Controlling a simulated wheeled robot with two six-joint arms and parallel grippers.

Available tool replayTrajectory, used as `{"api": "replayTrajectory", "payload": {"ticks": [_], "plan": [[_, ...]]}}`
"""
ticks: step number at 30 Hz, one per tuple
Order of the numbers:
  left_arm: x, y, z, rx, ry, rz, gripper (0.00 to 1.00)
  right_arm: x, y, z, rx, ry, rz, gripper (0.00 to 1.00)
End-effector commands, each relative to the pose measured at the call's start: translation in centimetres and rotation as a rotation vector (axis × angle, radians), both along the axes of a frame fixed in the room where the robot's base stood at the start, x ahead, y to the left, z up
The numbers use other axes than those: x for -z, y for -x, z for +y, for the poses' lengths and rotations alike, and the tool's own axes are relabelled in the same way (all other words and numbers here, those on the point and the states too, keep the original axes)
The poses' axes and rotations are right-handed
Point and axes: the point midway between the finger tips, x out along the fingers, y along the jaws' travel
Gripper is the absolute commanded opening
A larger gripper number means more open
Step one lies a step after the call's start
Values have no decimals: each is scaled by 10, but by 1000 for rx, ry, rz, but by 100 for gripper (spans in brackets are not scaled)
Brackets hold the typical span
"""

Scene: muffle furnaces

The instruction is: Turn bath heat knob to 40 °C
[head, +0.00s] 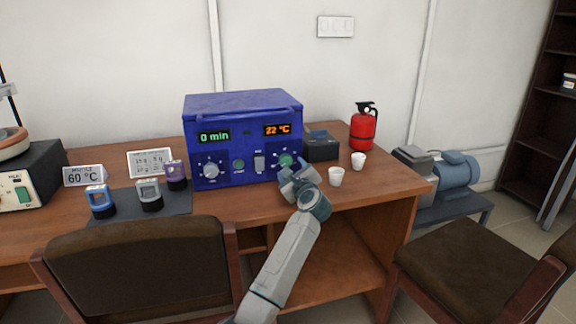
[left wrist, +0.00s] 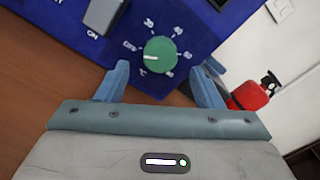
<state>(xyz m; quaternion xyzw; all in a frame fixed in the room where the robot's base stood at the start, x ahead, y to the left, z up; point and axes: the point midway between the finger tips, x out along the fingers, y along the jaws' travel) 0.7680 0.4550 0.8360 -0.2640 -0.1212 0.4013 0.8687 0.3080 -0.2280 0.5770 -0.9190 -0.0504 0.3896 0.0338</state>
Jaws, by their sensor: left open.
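The blue bath unit (head: 245,140) stands on the wooden desk. Its left display reads 0 min and its right display (head: 277,130) reads 22 °C. The green heat knob (head: 286,160) is at the lower right of its front. In the left wrist view the round green knob (left wrist: 160,54) has white scale marks around it; I cannot read its setting surely. My left gripper (head: 291,174) is in front of the knob. In the wrist view its two blue fingers (left wrist: 161,78) are open, apart on either side below the knob, holding nothing. My right gripper is not in view.
Two white cups (head: 336,177) and a red extinguisher (head: 363,130) stand to the right. A 60 °C sign (head: 84,176) and several small devices stand left. Chairs are in front.

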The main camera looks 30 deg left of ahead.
Motion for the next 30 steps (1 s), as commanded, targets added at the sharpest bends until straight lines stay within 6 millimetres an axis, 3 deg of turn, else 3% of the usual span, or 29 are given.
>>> {"api": "replayTrajectory", "payload": {"ticks": [3, 9, 19, 26, 30], "plan": [[-1, -13, 16, -1, 0, 0, 61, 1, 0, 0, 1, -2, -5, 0], [0, -26, 31, 1, 0, 0, 61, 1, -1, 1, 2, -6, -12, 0], [0, -28, 33, 1, 0, 0, 61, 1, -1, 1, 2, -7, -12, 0], [0, -28, 33, 1, -1, 0, 18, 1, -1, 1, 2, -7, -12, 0], [0, -28, 33, 1, -2, 2, 16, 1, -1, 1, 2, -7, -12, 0]]}}
